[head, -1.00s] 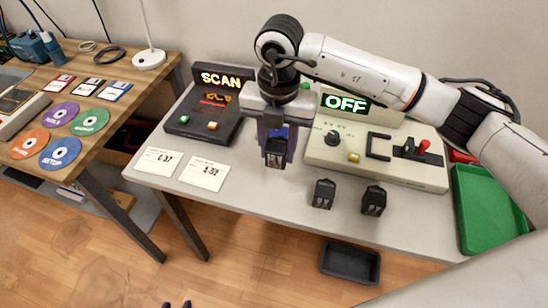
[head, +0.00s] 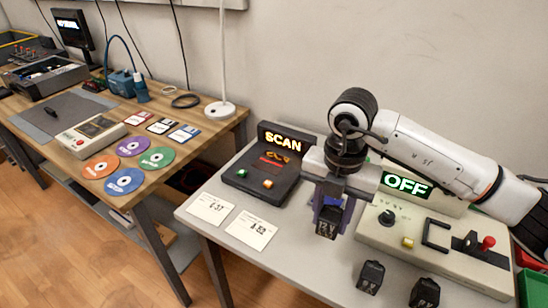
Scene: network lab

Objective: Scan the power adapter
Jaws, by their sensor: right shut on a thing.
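A black power adapter (head: 328,222) with pale lettering hangs in my right gripper (head: 332,196), which is shut on it in the head view. The gripper holds it above the grey table, between the scanner and the beige power box. The black scanner (head: 262,182) stands to the left of the gripper, with a lit SCAN sign (head: 282,143), red marks on its bed and two small buttons. Two more black adapters (head: 370,277) and (head: 424,292) stand at the table's front. My left gripper is not in view.
The beige box (head: 375,235) with a lit OFF sign (head: 406,185) and a red-knobbed lever (head: 487,243) stands right of the gripper. Two paper cards (head: 211,208) and (head: 251,230) lie front left. A wooden desk (head: 100,195) with discs is at left.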

